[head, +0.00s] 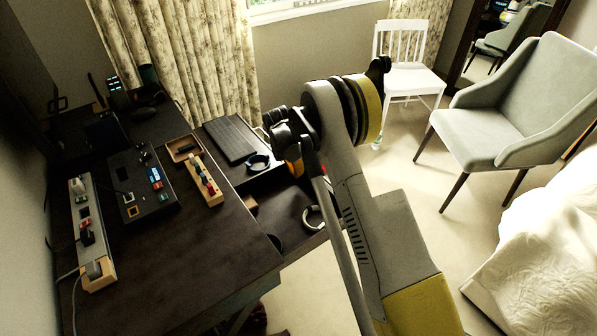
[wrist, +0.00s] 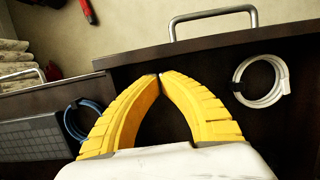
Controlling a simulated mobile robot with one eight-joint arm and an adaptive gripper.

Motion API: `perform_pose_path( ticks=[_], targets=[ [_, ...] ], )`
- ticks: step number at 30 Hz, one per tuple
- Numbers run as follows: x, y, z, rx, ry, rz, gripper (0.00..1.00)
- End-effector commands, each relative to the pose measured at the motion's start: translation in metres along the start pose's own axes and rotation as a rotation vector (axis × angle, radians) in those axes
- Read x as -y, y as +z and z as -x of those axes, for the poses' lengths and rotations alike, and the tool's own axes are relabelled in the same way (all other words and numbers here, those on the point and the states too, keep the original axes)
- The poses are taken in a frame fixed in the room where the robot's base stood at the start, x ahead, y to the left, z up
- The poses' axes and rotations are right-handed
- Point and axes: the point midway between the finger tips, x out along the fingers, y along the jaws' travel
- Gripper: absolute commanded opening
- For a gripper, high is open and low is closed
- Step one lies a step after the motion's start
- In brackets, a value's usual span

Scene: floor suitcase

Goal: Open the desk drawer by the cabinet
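The dark desk (head: 215,262) has two drawers standing open. The nearer drawer (head: 290,206) holds a coiled white cable (head: 313,217); in the wrist view this drawer (wrist: 205,70) has a metal bar handle (wrist: 212,20) on its front. The farther drawer (wrist: 50,87) holds a dark keyboard (wrist: 30,138) and a coiled blue cable (wrist: 75,120), and has its own handle (wrist: 22,74). My gripper (wrist: 160,76) has its yellow fingertips together with nothing visible between them. It is over the nearer drawer, close behind its front panel, apart from the handle. I cannot make out a cabinet.
A white chair (head: 408,78) and a grey armchair (head: 500,115) stand beyond my arm. A bed (head: 550,245) is at the right. Carpet (head: 400,180) is clear between them.

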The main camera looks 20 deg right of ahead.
Motion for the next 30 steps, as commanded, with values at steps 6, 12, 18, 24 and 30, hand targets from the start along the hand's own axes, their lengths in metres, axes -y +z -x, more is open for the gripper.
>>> perform_pose_path(
  ticks=[6,12,18,24,30],
  targets=[
    [-0.003,-0.022,0.034,0.000,-0.001,-0.003,0.00],
    [-0.003,-0.022,0.079,0.000,-0.001,-0.002,0.00],
    [-0.003,-0.023,0.102,0.000,-0.001,-0.003,0.00],
    [-0.003,-0.023,0.107,0.000,-0.001,-0.005,0.00],
    [0.008,-0.014,0.147,-0.009,0.035,-0.121,0.00]
  ],
)
